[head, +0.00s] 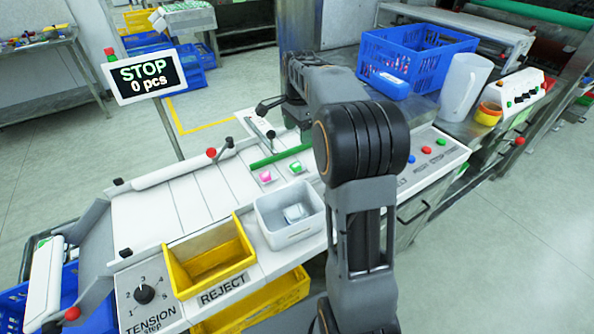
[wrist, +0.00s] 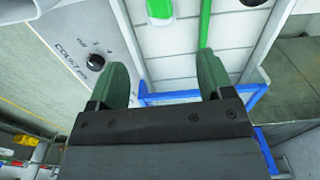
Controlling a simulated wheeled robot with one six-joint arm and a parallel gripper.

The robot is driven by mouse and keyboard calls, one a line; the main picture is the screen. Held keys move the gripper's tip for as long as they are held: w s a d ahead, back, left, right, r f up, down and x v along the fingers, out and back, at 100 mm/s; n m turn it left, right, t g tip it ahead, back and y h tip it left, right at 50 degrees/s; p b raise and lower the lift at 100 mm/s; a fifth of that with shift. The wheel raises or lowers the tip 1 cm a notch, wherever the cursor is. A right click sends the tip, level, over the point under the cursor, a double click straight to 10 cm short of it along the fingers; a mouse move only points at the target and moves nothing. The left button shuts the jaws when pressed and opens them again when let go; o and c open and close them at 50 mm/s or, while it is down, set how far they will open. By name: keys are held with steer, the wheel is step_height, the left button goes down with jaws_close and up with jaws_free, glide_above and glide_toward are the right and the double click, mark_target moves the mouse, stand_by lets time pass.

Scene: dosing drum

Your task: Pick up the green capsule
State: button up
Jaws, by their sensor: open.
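The green capsule (head: 295,167), small with a pale part, lies on the white slatted belt (head: 185,196) in the head view. It lies beside the green guide bar (head: 275,157), near the white bin. In the head view my arm reaches past the capsule to the far side of the belt, and the fingers are hard to make out there.
A pink capsule (head: 265,177) lies left of the green one. A white bin (head: 266,229) holding a clear item and a yellow reject tray (head: 192,278) stand in front. A blue crate (head: 450,55) and a pale jug (head: 463,92) stand at back right. The display (head: 144,81) reads STOP, 0 pcs.

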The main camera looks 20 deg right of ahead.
mark_target(299, 164)
step_height(299, 164, down, 13)
steer(key=shift+d+f+b, duration=0.1)
steer(key=shift+b, duration=0.35)
steer(key=shift+c, duration=0.5)
steer(key=c, duration=0.9)
